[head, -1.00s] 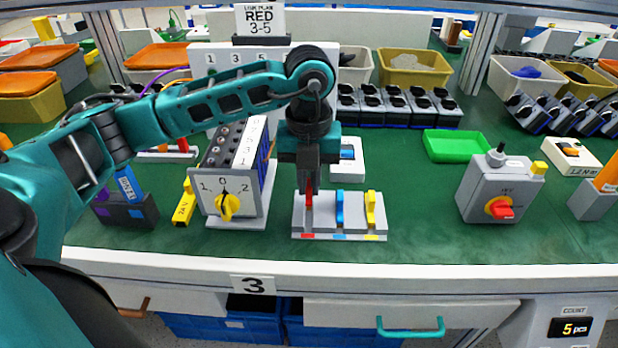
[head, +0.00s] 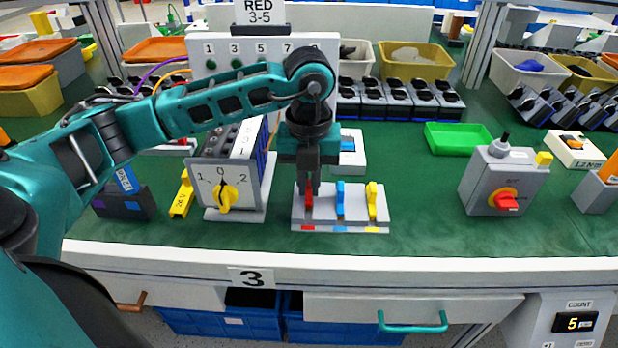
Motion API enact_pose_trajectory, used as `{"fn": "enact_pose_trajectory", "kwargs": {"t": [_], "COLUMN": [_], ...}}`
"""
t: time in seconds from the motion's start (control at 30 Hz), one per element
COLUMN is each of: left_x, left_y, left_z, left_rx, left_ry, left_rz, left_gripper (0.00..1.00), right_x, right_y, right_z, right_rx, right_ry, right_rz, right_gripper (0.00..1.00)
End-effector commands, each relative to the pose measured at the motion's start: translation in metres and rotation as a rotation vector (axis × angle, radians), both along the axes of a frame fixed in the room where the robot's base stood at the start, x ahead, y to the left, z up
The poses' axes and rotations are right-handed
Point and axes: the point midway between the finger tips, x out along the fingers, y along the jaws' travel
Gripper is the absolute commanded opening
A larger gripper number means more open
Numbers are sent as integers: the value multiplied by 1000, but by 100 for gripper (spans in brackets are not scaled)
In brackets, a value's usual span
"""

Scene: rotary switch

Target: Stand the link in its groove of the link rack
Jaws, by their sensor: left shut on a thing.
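The link rack (head: 325,220) is a light grey block near the front of the bench, with red, blue and yellow marks along its front edge. A blue link (head: 340,200) and a yellow link (head: 372,201) stand upright in it. My left gripper (head: 309,187) points down over the rack's left end and is shut on a red link (head: 308,197). The red link is upright above the red mark. The fingers hide its top, and I cannot tell whether its foot is fully seated in the groove. My right gripper is not in view.
A grey switch box with a yellow knob (head: 228,196) stands close left of the rack. A switch box with a red knob (head: 507,202) stands farther right. A green tray (head: 457,138) lies behind. The bench is clear right of the rack.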

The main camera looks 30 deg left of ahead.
Motion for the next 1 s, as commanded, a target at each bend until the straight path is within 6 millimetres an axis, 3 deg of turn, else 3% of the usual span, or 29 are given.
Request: {"fn": "enact_pose_trajectory", "kwargs": {"t": [0.07, 0.1, 0.4, 0.73, 1.0], "left_x": [0, 0, 0, 1, 1], "left_y": [0, 0, 0, 0, 0], "left_z": [-4, -2, -2, 6, 60], "left_rx": [0, 0, 0, -1, -1], "left_ry": [0, 0, 0, -3, -6], "left_rz": [0, 0, 0, 0, -1], "left_gripper": [0, 14, 41, 41, 41], "right_x": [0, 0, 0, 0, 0], "right_y": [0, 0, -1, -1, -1], "right_z": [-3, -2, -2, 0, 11], "right_rx": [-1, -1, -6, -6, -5], "right_ry": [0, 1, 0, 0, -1], "right_rz": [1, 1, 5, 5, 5], "right_gripper": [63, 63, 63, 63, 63]}}
